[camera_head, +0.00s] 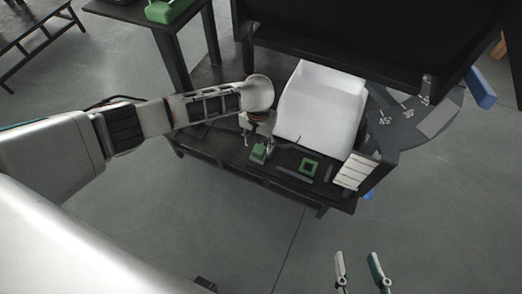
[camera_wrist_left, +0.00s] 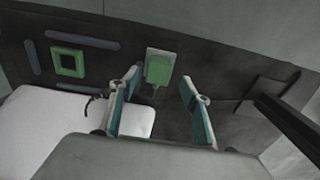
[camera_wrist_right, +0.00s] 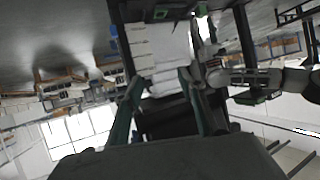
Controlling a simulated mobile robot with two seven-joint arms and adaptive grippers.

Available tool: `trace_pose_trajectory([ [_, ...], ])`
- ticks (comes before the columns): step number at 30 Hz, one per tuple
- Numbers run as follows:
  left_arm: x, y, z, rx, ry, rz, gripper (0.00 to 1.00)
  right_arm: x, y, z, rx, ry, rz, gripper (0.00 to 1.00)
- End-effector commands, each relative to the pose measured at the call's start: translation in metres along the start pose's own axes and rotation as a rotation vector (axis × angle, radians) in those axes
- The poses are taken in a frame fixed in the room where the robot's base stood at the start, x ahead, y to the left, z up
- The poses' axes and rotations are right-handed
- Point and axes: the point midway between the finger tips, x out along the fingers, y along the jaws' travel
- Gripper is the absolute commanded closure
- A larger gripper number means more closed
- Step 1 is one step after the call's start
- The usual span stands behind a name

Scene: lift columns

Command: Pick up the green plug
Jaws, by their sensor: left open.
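The green plug (camera_head: 259,150) stands near the front edge of the dark table, left of a green square frame. In the left wrist view the green plug (camera_wrist_left: 158,70) sits on a pale base, just beyond my fingertips and between their lines. My left gripper (camera_wrist_left: 160,88) is open with nothing between its fingers. In the head view my left gripper (camera_head: 257,130) is above and close behind the plug, partly hidden by its own wrist. My right gripper (camera_head: 357,258) is open and empty over the floor in front of the table; its fingers also show in the right wrist view (camera_wrist_right: 160,85).
A white bin (camera_head: 318,105) stands on the table (camera_head: 227,142) right of my left gripper. The green square frame (camera_head: 309,167) lies in front of the bin, with dark bars beside it. A grey angle-marked plate (camera_head: 425,120) is at the right. A dark panel overhangs the back.

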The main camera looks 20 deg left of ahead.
Motion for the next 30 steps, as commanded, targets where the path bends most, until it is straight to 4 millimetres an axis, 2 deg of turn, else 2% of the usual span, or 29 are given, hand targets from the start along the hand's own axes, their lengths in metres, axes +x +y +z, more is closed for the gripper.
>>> trace_pose_trajectory([
  [1, 0.022, 0.001, 0.009, 0.001, -0.018, 0.0, 0.53, 0.002, -0.007, 0.009, 0.047, -0.008, -0.011, 0.6],
  [6, 0.041, 0.003, 0.01, 0.001, -0.015, 0.001, 0.53, 0.004, -0.025, 0.014, 0.18, 0.009, -0.038, 0.6],
  [16, 0.038, 0.003, 0.004, 0.0, -0.002, 0.0, 0.53, 0.004, -0.032, 0.008, 0.231, 0.028, -0.048, 0.6],
  [17, 0.038, 0.002, 0.004, 0.0, -0.002, 0.0, 0.55, 0.004, -0.032, 0.008, 0.231, 0.028, -0.048, 0.6],
  [21, 0.038, 0.003, 0.004, 0.0, -0.002, 0.0, 0.92, 0.004, -0.032, 0.009, 0.23, 0.027, -0.048, 0.6],
  [30, 0.038, 0.003, 0.004, 0.0, -0.003, 0.001, 0.92, 0.004, -0.032, 0.009, 0.23, 0.028, -0.047, 0.6],
])
